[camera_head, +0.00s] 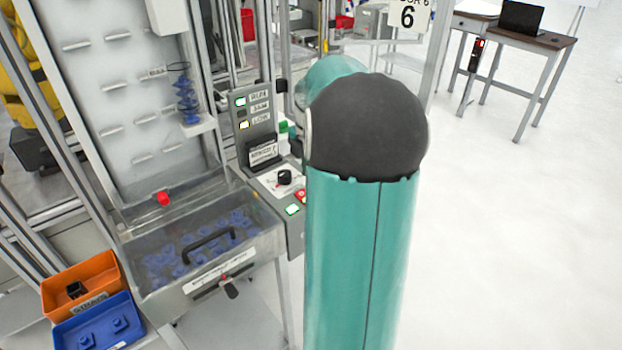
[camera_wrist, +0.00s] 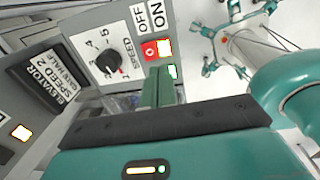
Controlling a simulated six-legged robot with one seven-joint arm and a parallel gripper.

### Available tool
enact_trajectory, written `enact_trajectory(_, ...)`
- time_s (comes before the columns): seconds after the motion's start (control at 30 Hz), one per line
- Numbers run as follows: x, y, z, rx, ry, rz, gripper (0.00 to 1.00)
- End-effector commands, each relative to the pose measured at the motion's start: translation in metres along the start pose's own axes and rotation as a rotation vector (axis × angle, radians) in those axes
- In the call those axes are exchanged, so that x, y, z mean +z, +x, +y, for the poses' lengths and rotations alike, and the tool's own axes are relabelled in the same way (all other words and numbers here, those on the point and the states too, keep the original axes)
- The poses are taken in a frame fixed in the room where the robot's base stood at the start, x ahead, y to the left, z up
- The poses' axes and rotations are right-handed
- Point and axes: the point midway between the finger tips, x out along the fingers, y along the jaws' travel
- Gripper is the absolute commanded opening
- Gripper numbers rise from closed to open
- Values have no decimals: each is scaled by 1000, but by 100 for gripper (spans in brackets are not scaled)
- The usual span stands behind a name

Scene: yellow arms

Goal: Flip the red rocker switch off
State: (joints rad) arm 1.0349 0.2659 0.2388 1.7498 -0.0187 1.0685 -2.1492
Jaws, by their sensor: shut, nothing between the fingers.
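The red rocker switch (camera_wrist: 150,50) is on the grey control panel in the wrist view, beside the printed words OFF and ON. Its left part is red and its right part glows pale yellow. I cannot tell which side is pressed in. It also shows small in the head view (camera_head: 301,196), at the edge of my arm. My gripper (camera_wrist: 159,82) is shut and empty, with its green fingers pointing at the panel just below the switch. Whether the fingertips touch the panel is unclear.
A black speed knob (camera_wrist: 108,62) sits left of the switch, and a lit green indicator (camera_wrist: 172,72) is just below it. A clear-walled bin (camera_head: 205,260) of blue parts stands left of the panel. Orange (camera_head: 110,268) and blue trays are at the lower left.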

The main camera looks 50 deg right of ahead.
Motion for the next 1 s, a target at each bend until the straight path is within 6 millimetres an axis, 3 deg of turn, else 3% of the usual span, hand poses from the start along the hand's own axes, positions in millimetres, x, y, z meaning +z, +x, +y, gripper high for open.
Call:
enact_trajectory(0.2, -2, -44, 0, 2, 0, -3, 0)
enact_trajectory(0.4, -2, -64, -1, 0, 1, -1, 0)
enact_trajectory(1.0, 10, -66, -7, 9, 4, 0, 0)
